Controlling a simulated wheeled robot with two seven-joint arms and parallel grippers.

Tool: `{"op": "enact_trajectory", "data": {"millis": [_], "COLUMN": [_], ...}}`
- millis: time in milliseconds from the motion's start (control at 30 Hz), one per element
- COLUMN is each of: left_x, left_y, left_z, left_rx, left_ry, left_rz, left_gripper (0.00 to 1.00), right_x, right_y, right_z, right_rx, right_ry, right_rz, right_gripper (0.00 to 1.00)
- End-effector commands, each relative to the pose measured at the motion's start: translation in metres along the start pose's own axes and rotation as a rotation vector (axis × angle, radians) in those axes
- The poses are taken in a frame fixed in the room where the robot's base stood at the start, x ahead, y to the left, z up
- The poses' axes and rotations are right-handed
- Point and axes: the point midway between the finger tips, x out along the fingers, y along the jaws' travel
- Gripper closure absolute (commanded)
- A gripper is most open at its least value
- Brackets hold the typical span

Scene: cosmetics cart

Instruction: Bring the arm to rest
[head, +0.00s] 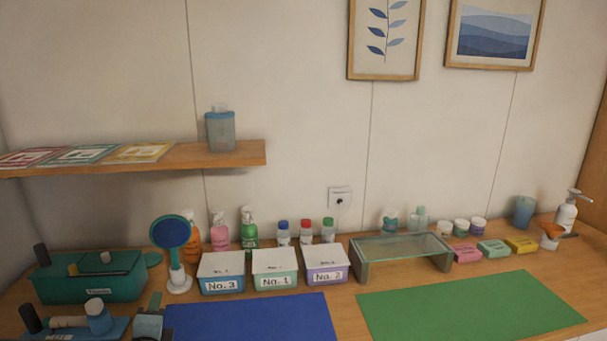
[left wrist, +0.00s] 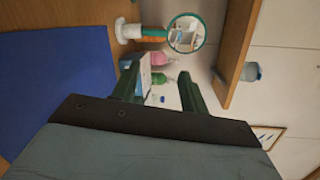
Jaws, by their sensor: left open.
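My left gripper (head: 152,308) shows at the bottom left of the head view, low over the counter's front. It is beside the left edge of the blue mat (head: 250,318). In the left wrist view its two dark green fingers (left wrist: 158,72) are spread apart, with no object held between them. Beyond the fingers are a pink pump bottle (left wrist: 163,59), a green pump bottle (left wrist: 158,78) and a round mirror (left wrist: 187,33) on a stand. My right gripper is in neither view.
Three lidded boxes (head: 275,281) stand behind the blue mat. A teal case (head: 88,284) is at the left, with a blue tray (head: 62,334) in front. A glass-topped riser (head: 400,247) stands behind the green mat (head: 470,308). A wooden shelf (head: 225,157) juts from the wall.

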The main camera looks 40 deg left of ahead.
Motion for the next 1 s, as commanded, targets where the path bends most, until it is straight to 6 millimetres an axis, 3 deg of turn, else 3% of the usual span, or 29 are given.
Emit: {"op": "enact_trajectory", "data": {"millis": [33, 100, 200, 300, 500, 667, 700, 1000], "left_x": [-0.015, -0.042, -0.089, -0.136, -0.22, -0.281, -0.289, -0.266], "left_y": [0.011, 0.032, 0.056, 0.071, 0.084, 0.085, 0.091, 0.185], "left_z": [-0.032, -0.074, -0.125, -0.163, -0.206, -0.223, -0.226, -0.262], "left_rx": [-0.162, -0.368, -0.57, -0.682, -0.758, -0.748, -0.74, -0.712], "left_ry": [0.032, 0.067, 0.103, 0.126, 0.147, 0.156, 0.151, 0.122], "left_rz": [0.099, 0.272, 0.525, 0.745, 1.082, 1.305, 1.339, 1.343], "left_gripper": [0.56, 0.56, 0.56, 0.56, 0.56, 0.56, 0.56, 0.56], "right_x": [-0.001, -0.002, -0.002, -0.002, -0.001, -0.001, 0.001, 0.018], "right_y": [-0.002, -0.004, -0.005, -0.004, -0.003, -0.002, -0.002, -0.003], "right_z": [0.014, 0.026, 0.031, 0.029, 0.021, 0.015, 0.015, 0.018], "right_rx": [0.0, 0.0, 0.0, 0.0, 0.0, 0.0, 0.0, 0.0], "right_ry": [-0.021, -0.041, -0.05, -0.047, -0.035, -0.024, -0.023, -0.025], "right_rz": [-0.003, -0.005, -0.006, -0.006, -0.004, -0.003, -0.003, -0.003], "right_gripper": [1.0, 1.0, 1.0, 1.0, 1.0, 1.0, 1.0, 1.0]}}
